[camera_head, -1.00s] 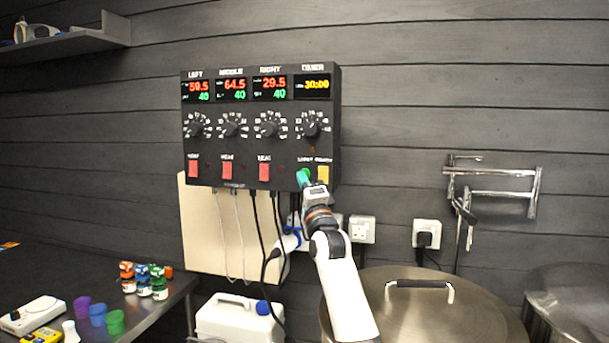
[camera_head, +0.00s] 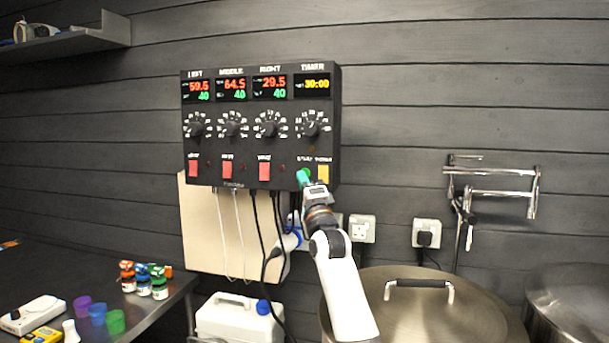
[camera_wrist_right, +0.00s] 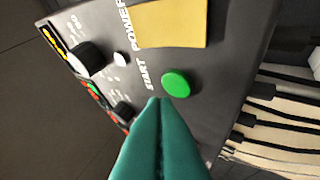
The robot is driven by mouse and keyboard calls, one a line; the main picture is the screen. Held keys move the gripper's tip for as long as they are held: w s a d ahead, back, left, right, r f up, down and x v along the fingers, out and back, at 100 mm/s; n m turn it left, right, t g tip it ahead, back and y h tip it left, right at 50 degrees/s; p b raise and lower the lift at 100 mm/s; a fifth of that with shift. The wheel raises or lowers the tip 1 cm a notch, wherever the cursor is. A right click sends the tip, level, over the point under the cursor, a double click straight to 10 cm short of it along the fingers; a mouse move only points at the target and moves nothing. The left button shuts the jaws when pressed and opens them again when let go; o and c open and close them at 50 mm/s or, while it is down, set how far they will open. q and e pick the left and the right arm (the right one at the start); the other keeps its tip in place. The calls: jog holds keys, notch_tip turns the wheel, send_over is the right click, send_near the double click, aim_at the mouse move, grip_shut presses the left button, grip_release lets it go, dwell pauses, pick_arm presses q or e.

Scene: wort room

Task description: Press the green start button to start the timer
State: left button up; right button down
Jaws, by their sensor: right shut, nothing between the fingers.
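The control box (camera_head: 250,150) hangs on the dark plank wall, with the timer display (camera_head: 313,84) at its upper right reading 30:00. The green start button (camera_wrist_right: 176,84) shows whole in the right wrist view, beside the word START and below the yellow power switch (camera_wrist_right: 172,22). My right gripper (camera_wrist_right: 160,102) is shut and empty, its green fingertips close to the button; I cannot tell whether they touch it. In the head view the right gripper (camera_head: 303,178) is at the box's lower right, in front of the button. My left gripper is not in view.
Several knobs and red switches (camera_head: 227,170) sit left of the gripper. Cables hang below the box. A lidded steel pot (camera_head: 430,305) stands at lower right, near wall sockets (camera_head: 362,229). A table (camera_head: 60,265) with small bottles and cups is at left.

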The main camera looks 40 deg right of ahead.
jog(key=shift+w+d, duration=0.1)
dwell(0.8)
jog(key=shift+w+d, duration=0.15)
jog(key=shift+d, duration=0.1)
jog(key=shift+w+d, duration=0.25)
dwell(0.8)
jog(key=shift+a, duration=0.1)
jog(key=shift+s+a+p, duration=0.35)
jog(key=shift+s+a, duration=0.15)
jog(key=shift+s+a+p, duration=0.45)
jog(key=shift+s+a, duration=1.2)
jog(key=shift+a, duration=0.25)
jog(key=shift+f, duration=0.15)
